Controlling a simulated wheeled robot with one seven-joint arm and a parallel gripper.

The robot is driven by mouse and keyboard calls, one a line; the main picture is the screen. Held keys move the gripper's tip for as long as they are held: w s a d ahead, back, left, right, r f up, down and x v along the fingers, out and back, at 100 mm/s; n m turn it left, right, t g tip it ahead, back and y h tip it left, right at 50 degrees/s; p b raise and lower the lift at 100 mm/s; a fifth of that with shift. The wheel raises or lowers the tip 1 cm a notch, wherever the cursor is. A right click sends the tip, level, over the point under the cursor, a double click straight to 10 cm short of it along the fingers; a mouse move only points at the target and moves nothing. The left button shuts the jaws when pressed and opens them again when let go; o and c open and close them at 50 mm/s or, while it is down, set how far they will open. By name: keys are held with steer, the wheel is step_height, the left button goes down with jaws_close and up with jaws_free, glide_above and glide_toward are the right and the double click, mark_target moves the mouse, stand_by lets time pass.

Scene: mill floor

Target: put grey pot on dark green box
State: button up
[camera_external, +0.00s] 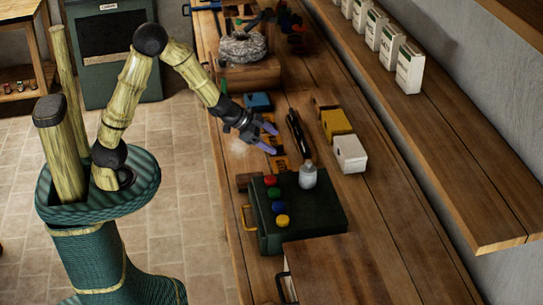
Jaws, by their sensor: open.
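A rough grey rounded thing, apparently the grey pot (242,47), sits on a wooden block at the far end of the bench. The dark green box (325,212) lies on the bench nearer the camera, with red, green, blue and yellow round pieces along its left side. A small pale grey bottle (308,178) stands at its back edge; I cannot tell whether it is on the box or just behind it. My gripper (270,139) is open and empty, its purple fingertips above the bench between the pot and the box, apart from both.
A white box (349,154), a yellow box (336,123) and a long black tool (298,132) lie right of my gripper. A blue thing (258,102) lies behind it. A shelf (440,150) with several white cartons runs along the right. A wooden box (345,270) stands in front.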

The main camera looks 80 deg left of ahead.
steer(key=s+d+n+g+p, duration=0.1)
steer(key=s+g, duration=0.1)
steer(key=s, duration=0.5)
steer(key=s+d+r+n+g+p, duration=0.1)
steer(key=s+g, duration=0.1)
steer(key=s, duration=0.5)
steer(key=s+d+r+n+g+y+p, duration=0.1)
steer(key=s+g, duration=0.2)
steer(key=s, duration=0.5)
steer(key=shift+n, duration=0.4)
